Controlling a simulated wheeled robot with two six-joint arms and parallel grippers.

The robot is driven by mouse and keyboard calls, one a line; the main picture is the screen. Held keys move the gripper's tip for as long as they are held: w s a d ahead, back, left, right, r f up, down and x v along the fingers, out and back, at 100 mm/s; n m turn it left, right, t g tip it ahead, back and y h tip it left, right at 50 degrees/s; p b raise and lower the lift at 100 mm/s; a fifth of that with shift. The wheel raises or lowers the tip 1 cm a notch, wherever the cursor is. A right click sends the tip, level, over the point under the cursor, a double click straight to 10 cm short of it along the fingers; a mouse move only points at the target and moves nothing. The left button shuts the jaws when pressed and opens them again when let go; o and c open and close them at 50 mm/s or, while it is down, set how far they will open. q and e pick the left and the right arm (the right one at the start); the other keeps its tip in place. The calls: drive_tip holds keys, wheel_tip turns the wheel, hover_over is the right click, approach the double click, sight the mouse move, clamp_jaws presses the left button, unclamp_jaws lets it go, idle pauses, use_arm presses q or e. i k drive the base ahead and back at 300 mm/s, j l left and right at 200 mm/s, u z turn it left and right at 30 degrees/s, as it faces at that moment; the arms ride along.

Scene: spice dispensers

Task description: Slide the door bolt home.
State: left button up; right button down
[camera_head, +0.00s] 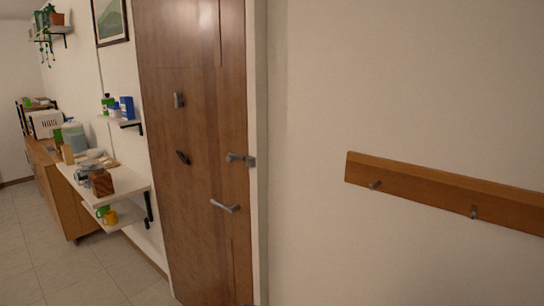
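A brown wooden door (205,75) stands left of the middle of the head view and looks closed in its pale frame. A small grey metal bolt (238,158) sits near the door's right edge, above the handle. A grey block is at its right end, by the frame. It is too small to tell how far the bar reaches into that block. A grey lever handle (225,206) is below the bolt. Neither of my grippers shows in this view.
A small grey fitting (179,100) and a dark one (183,157) are on the door. A wooden hook rail (450,197) is on the right wall. Cluttered shelves (133,214) and a wooden cabinet (58,197) line the left wall. The tiled floor (65,275) at lower left is clear.

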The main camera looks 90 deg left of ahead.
sight(230, 158)
drive_tip(key=u, duration=3.05)
